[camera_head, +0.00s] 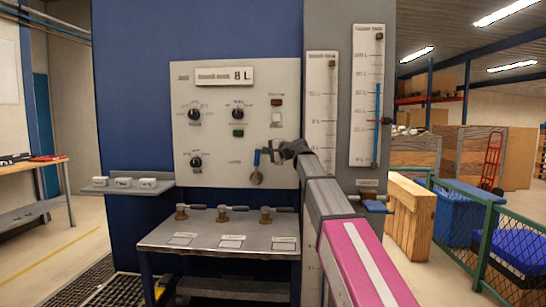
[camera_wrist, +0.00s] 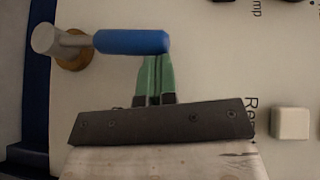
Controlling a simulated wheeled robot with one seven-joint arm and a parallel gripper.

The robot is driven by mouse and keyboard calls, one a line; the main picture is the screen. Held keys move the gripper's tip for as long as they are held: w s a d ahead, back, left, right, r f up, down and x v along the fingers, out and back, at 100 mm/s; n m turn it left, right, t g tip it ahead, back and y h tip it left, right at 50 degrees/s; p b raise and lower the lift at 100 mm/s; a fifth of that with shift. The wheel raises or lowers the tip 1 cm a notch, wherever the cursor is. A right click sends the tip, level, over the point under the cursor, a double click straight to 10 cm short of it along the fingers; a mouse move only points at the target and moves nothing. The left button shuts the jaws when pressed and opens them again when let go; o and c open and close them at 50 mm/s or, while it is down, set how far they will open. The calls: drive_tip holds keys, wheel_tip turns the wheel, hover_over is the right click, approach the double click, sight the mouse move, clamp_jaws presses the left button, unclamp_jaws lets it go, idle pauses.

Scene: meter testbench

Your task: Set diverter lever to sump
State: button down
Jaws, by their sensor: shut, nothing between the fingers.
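The diverter lever has a blue handle (camera_head: 257,157) that points up from a round brass-coloured pivot (camera_head: 256,179) low on the white panel. In the wrist view the blue handle (camera_wrist: 131,42) lies across the top, running right from its grey hub and brass base. My gripper (camera_head: 267,151) reaches in from the right of the handle in the head view. Its green fingertips (camera_wrist: 154,60) are closed together, with their ends at the side of the handle near its free end. They seem to touch it, but I cannot be sure. The handle is not between the fingers.
The white panel (camera_head: 211,141) carries several knobs, buttons and a display (camera_head: 225,76). A bench with several brass fittings (camera_head: 223,213) stands below, with a small shelf (camera_head: 127,188) at left. Two tall gauges (camera_head: 368,95) stand to the right of the panel.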

drive_tip(key=a+h, duration=0.1)
drive_tip(key=a, duration=0.1)
drive_tip(key=a+n+g+h, duration=0.1)
drive_tip(key=a, duration=0.1)
drive_tip(key=a+r+n+h, duration=0.1)
drive_tip(key=a+h, duration=0.1)
drive_tip(key=shift+w+a+g, duration=0.15)
drive_tip(key=shift+a+g, duration=0.1)
drive_tip(key=shift+g, duration=0.05)
drive_tip(key=shift+a+f+h, duration=0.15)
drive_tip(key=shift+a+f, duration=0.05)
drive_tip(key=shift+a, duration=0.4)
drive_tip(key=shift+a+f+h, duration=0.15)
drive_tip(key=shift+a+f, duration=0.05)
drive_tip(key=shift+a, duration=0.35)
drive_tip(key=shift+a, duration=0.1)
